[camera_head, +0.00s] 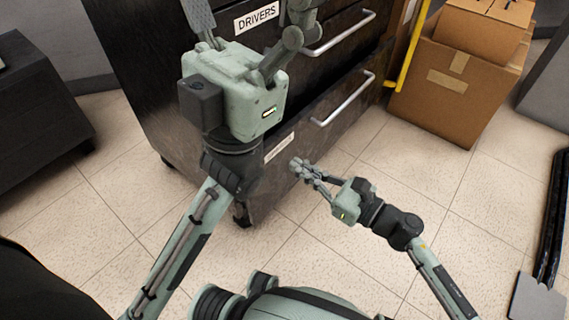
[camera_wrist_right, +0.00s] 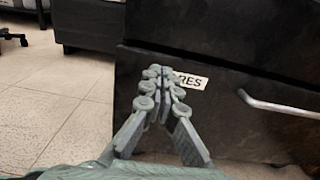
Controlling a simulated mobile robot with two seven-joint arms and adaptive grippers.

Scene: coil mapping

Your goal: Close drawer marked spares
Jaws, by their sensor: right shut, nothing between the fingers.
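The dark cabinet has a lower drawer with a white label (camera_head: 280,147) and a metal handle (camera_head: 343,98). In the right wrist view the label ends in "RES" (camera_wrist_right: 192,81); its start is hidden behind my fingers. I cannot tell how far this drawer stands out. My right gripper (camera_head: 297,165) is shut and empty, its fingertips close to the lower drawer front, left of the handle. The right wrist view shows the fingertips (camera_wrist_right: 163,72) together in front of the label; contact is unclear. My left gripper (camera_head: 250,15) has its fingers spread, high in front of the cabinet.
A drawer marked DRIVERS (camera_head: 268,13) with its own handle (camera_head: 340,34) is above. Cardboard boxes (camera_head: 440,105) and a yellow rail (camera_head: 408,55) stand right of the cabinet. A dark unit (camera_head: 35,125) is at left. Tiled floor (camera_head: 400,170) is open at right.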

